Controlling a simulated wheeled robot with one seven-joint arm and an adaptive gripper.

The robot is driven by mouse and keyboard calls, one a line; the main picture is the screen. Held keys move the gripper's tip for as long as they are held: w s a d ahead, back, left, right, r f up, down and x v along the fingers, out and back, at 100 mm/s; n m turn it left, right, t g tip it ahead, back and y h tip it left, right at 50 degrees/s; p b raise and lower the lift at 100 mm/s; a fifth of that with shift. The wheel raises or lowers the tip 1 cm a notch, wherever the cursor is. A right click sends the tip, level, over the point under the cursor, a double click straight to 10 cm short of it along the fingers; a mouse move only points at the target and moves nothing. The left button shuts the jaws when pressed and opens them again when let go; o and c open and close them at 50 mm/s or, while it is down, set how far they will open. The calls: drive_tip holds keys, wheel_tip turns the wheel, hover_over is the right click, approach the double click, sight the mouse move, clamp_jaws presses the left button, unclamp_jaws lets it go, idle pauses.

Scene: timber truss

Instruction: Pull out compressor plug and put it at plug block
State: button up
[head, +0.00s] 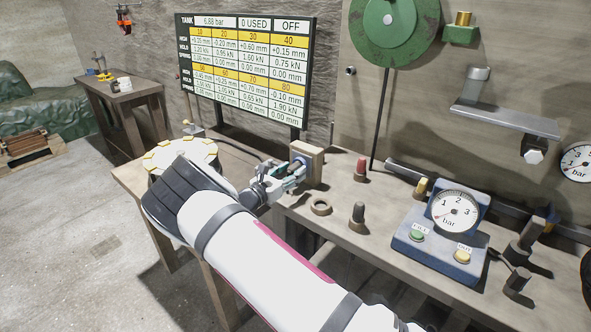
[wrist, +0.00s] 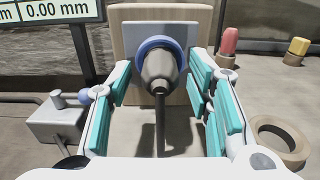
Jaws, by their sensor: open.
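The compressor plug, as far as I can tell, is the dark grey tapered plug (wrist: 159,68) in a blue ring (wrist: 153,44) on the face of a wooden block (wrist: 197,22). A dark cord hangs from its near end. In the wrist view, gaps show between the pads and the plug. I cannot tell which thing is the plug block.
A red-topped peg (head: 360,170), a dark peg (head: 357,216) and a flat ring (head: 320,207) stand right of my gripper. A blue gauge box (head: 440,245) with two buttons is farther right. A display board (head: 245,70) stands behind. A round yellow-marked disc (head: 180,155) is left.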

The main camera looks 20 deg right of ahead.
sight(290, 172)
drive_tip(key=shift+c, duration=0.5)
clamp_jaws()
drive_tip(key=shift+s+a, duration=0.4)
drive_tip(key=shift+a, duration=0.1)
drive_tip(key=shift+c, duration=2.4)
unclamp_jaws()
clamp_jaws()
drive_tip(key=shift+a, duration=0.1)
drive_tip(key=shift+p+v, duration=0.35)
drive_tip(key=shift+v, duration=1.15)
